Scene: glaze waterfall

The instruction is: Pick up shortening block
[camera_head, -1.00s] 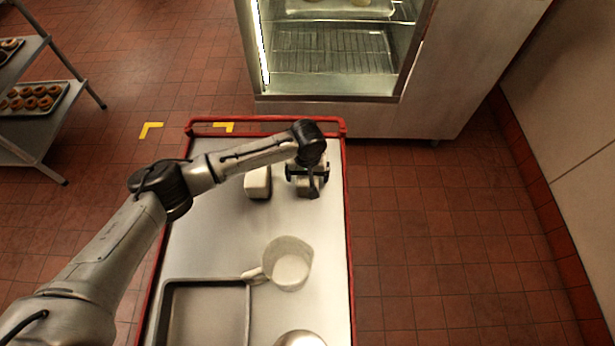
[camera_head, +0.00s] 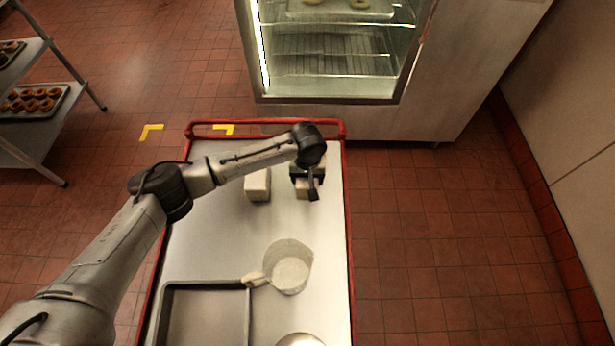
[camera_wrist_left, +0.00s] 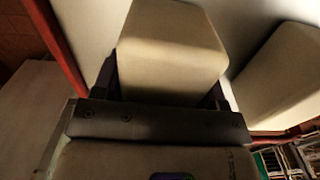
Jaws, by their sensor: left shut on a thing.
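My left gripper (camera_head: 307,187) is at the far end of the cart, shut on a pale, cream-coloured block (camera_wrist_left: 172,50). In the left wrist view the block sits between the fingers; in the head view the gripper hides most of it. I cannot tell whether it is lifted off the cart top. A second pale block (camera_head: 258,184) stands just left of the gripper, apart from it. It also shows at the right of the left wrist view (camera_wrist_left: 285,75). My right gripper is not in view.
The steel cart top (camera_head: 215,240) has a red rim. A white measuring jug (camera_head: 289,268) and a metal tray (camera_head: 205,285) stand nearer me, with part of a round pale thing (camera_head: 300,340) at the front edge. A glass-fronted cabinet (camera_head: 330,70) stands behind the cart.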

